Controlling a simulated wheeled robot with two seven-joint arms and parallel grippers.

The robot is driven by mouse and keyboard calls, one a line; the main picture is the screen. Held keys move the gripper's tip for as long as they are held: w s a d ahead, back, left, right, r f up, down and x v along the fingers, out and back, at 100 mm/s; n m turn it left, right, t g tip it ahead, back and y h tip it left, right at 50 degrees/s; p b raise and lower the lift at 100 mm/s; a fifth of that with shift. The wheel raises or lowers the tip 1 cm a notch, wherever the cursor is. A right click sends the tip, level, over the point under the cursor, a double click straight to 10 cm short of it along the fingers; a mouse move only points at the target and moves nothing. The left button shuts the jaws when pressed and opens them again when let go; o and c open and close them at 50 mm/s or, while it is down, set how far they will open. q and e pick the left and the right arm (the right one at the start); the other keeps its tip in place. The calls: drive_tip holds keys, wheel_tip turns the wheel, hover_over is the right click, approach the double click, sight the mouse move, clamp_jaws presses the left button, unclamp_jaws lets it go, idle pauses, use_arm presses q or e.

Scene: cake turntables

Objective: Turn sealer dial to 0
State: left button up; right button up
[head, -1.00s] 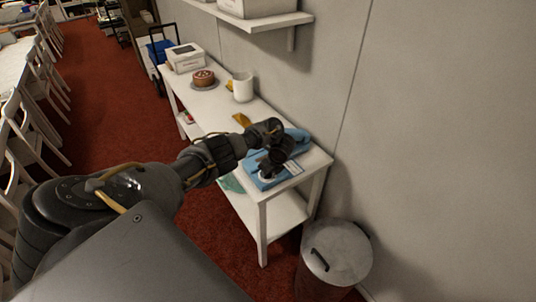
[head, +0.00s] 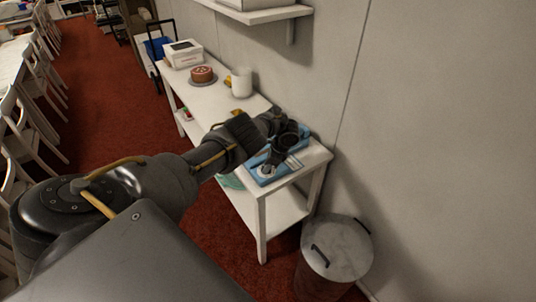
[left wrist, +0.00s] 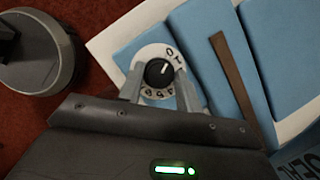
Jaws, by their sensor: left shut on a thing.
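The blue sealer (head: 259,177) lies on the near end of the white table. It also shows in the left wrist view (left wrist: 215,70). Its dial (left wrist: 158,73) is a black knob with a white pointer mark on a white disc with numerals around it. The mark points toward the upper right, toward the side where the 0 is printed; the exact reading is hard to tell. My left gripper (left wrist: 161,82) is shut on the knob, one finger on each side. In the head view, my left gripper (head: 270,165) is over the sealer and partly hides it. My right gripper is not in view.
A lidded metal bin (head: 337,248) stands below the near end of the table (head: 306,167). A cake (head: 202,75), a white canister (head: 242,83) and a white box (head: 183,53) stand farther along. A grey wall (head: 440,130) closes the right side.

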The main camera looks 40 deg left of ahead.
use_arm(q)
drive_tip(key=shift+f, duration=0.1)
idle(0.3)
drive_tip(key=o, duration=1)
drive_tip(key=shift+p+v, duration=0.9)
drive_tip(key=shift+v, duration=4.55)
